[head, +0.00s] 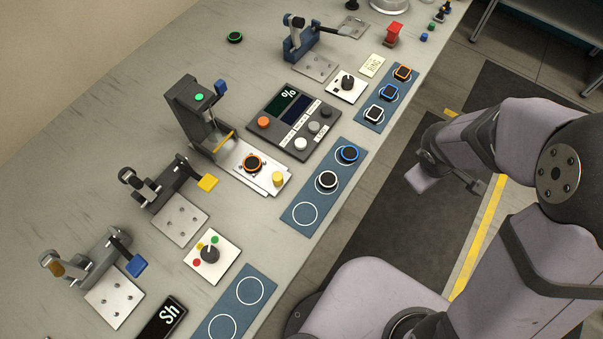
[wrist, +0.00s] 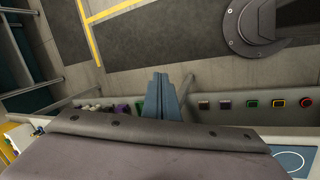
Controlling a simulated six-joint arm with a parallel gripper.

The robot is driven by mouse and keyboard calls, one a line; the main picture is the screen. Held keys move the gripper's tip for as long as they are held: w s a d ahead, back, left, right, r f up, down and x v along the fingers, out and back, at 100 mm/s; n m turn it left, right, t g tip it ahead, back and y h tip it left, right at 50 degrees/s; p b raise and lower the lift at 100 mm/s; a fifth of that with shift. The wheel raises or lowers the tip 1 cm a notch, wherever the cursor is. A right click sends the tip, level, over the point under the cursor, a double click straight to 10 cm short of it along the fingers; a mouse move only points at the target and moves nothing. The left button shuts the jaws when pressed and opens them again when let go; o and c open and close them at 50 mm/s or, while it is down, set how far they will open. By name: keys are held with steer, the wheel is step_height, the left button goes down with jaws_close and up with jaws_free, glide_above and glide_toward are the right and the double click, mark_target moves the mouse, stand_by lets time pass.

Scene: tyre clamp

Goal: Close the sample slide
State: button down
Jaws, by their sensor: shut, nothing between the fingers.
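The sample slide (head: 243,162) is a pale plate sticking out toward the bench's front edge from a dark upright stand (head: 195,112). A dark tyre with an orange ring (head: 253,164) sits on it. A yellow knob (head: 278,178) stands at its outer end. The stand has a green button on top and a blue part beside it. My gripper (wrist: 165,98) shows in the wrist view as narrow blue-grey fingers, shut and empty. It is well apart from the slide, over the floor side of the bench. The slide is not clearly seen in the wrist view.
Toggle clamps with yellow (head: 208,182) and blue (head: 136,265) handles stand to the left. A button console (head: 296,122) is right of the slide. A blue mat (head: 305,214) with ringed spots lies in front. Several coloured buttons (wrist: 251,103) show in the wrist view.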

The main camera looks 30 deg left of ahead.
steer(key=w+a+r+n+y, duration=0.2)
steer(key=a+n+y, duration=0.3)
steer(key=a, duration=0.4)
steer(key=w+a+r+n+y, duration=0.1)
steer(key=w+a+n+y, duration=0.1)
steer(key=a+n, duration=0.55)
steer(key=s+a+r+n+g, duration=0.2)
steer(key=s+n+g, duration=0.65)
steer(key=s, duration=0.85)
steer(key=shift+y, duration=0.3)
steer(key=p+x, duration=0.1)
steer(key=x, duration=0.8)
steer(key=shift+s+a+f, duration=0.1)
steer(key=shift+s+a, duration=0.15)
steer(key=a+p, duration=0.1)
steer(key=a, duration=0.2)
steer(key=shift+f, duration=0.1)
steer(key=shift+a+f+p, duration=0.1)
steer(key=shift+a+p, duration=0.2)
steer(key=shift+a, duration=0.35)
